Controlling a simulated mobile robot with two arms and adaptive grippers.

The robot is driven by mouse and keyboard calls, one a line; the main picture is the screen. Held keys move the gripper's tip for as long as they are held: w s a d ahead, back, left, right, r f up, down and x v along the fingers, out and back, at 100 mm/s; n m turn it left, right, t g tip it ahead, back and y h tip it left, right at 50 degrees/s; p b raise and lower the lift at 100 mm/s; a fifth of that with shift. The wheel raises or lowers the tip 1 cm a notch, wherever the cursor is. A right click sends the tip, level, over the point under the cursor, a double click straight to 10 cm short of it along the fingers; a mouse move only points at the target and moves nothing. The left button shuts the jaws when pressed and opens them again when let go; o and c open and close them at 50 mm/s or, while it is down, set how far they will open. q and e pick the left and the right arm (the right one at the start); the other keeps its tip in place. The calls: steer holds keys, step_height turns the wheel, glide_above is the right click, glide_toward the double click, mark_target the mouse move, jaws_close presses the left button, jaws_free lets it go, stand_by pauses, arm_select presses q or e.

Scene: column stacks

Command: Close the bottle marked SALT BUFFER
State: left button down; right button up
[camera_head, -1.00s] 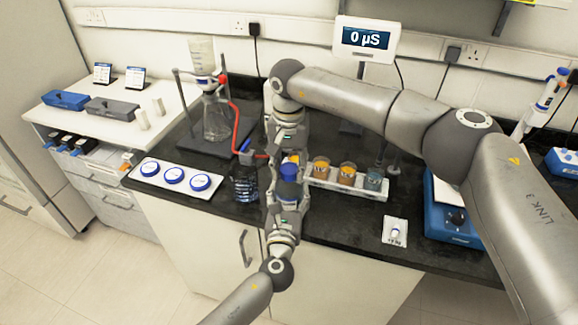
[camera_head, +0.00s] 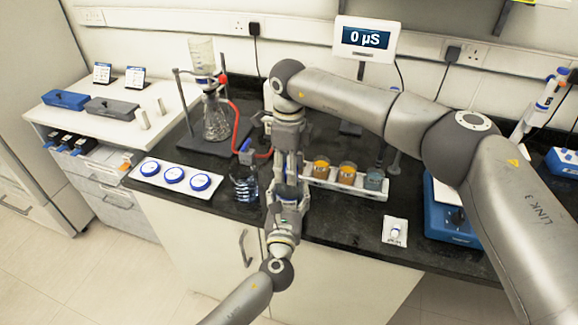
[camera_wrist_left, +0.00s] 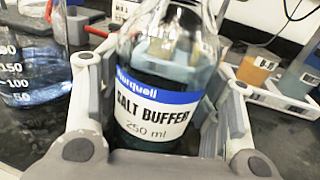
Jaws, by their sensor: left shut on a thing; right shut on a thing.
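The SALT BUFFER bottle (camera_wrist_left: 152,108) stands upright in the left wrist view, clear glass with blue liquid and a blue-and-white label. Its top is cut off by the frame edge. My left gripper (camera_wrist_left: 160,85) is shut around its sides; in the head view the left gripper (camera_head: 287,197) is at the counter's front edge. My right gripper (camera_head: 288,172) is directly above the left one, pointing down over the bottle's top, shut on the blue cap. The cap is now almost wholly hidden by the fingers, so I cannot tell how it sits on the neck.
A white rack with amber and blue beakers (camera_head: 347,174) stands close on the right. A glass beaker (camera_head: 244,186) is close on the left, near a white tray with blue round lids (camera_head: 174,175). A flask stand (camera_head: 217,125) is behind.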

steer(key=m, duration=1.7)
steer(key=shift+m, duration=0.3)
steer(key=m, duration=0.5)
steer(key=o, duration=1.2)
step_height(320, 180, up, 12)
steer(key=shift+f, duration=0.1)
